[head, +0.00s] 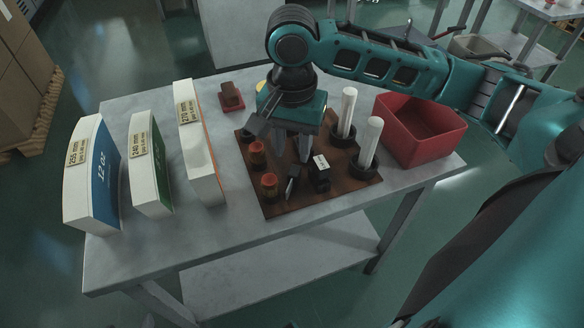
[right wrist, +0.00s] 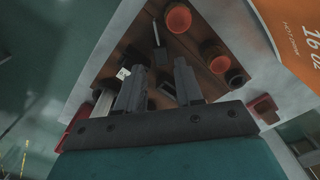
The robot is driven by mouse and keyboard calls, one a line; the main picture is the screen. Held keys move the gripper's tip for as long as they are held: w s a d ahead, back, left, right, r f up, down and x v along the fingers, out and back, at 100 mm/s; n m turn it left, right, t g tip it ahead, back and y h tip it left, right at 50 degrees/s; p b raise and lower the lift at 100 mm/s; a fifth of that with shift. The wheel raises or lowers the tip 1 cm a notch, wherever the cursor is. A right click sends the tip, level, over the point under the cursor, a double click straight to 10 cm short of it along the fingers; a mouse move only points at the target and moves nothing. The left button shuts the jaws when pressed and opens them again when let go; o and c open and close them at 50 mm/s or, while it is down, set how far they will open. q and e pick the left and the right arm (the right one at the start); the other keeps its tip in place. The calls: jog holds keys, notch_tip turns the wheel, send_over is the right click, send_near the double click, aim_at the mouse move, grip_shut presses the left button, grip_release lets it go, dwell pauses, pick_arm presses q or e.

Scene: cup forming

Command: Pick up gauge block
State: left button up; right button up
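A small black block with a white label (head: 320,172), which looks like the gauge block, stands on the brown board (head: 325,195). Its label (right wrist: 123,73) shows beside the left finger in the right wrist view; the finger hides much of the block. My right gripper (head: 292,156) points down over the board, just behind and left of the block. Its two fingers (right wrist: 158,80) are apart, and I see nothing held between them. I cannot tell how high the fingertips are above the board. My left gripper is not in view.
Orange-topped cylinders (head: 269,181) and a slim black tool (head: 292,186) are close by on the board. White rods (head: 367,142) in black holders stand at right, before a red bin (head: 425,130). Tall labelled cup blanks (head: 92,172) stand left. The table front (head: 240,240) is clear.

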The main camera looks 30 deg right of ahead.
aim_at(293, 175)
jog(key=shift+f, duration=0.95)
jog(key=shift+f+b, duration=0.3)
jog(key=shift+f, duration=0.4)
notch_tip(293, 175, down, 5)
jog(key=shift+d+r+b, duration=0.1)
jog(key=shift+r+b, duration=0.05)
jog(key=shift+b, duration=1)
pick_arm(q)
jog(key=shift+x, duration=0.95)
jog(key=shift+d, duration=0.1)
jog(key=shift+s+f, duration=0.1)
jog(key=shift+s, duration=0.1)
pick_arm(e)
grip_shut()
